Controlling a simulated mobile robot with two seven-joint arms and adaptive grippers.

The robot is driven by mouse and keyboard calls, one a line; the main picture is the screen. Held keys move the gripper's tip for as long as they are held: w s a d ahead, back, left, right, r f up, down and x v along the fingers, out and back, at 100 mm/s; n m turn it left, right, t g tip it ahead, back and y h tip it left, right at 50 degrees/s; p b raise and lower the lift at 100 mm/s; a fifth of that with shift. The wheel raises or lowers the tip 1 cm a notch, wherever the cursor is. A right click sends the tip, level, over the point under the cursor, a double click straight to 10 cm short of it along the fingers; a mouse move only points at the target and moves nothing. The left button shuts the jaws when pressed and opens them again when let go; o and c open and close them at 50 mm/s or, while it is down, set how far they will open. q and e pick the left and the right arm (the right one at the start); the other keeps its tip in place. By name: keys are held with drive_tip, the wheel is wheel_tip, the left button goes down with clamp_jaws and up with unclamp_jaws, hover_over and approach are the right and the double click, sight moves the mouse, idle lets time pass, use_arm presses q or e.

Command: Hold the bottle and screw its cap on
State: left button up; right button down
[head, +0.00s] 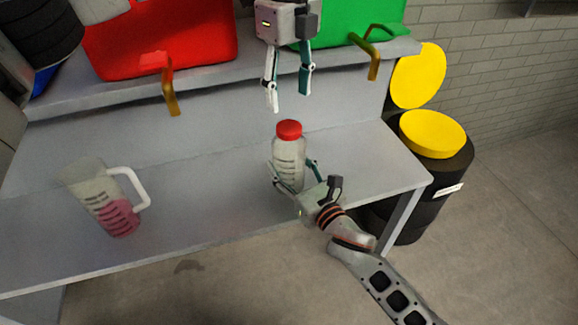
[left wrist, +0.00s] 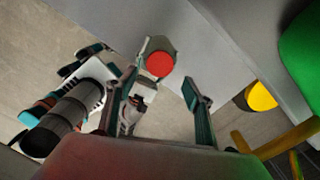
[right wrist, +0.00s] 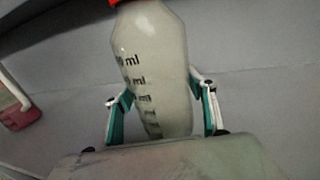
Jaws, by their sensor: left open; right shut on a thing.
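A clear bottle (head: 288,163) with dark scale marks stands upright on the grey bench. Its red cap (head: 289,130) sits on its mouth; how tightly cannot be told. My right gripper (head: 292,178) is shut around the bottle's body from the front. The right wrist view shows the bottle (right wrist: 150,65) between the two fingers. My left gripper (head: 289,103) points down above the cap, open and empty, apart from it. In the left wrist view the cap (left wrist: 160,64) lies between the fingers (left wrist: 168,88), nearer the left one.
A measuring jug (head: 105,200) with pink liquid stands on the bench (head: 220,215) at the left. Red (head: 160,40) and green (head: 345,22) containers sit on the shelf behind. Yellow-topped black drums (head: 432,135) stand right of the bench.

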sight(289, 127)
use_arm(q)
drive_tip(key=n, duration=0.3)
drive_tip(key=shift+n, duration=0.4)
drive_tip(key=shift+f, duration=4)
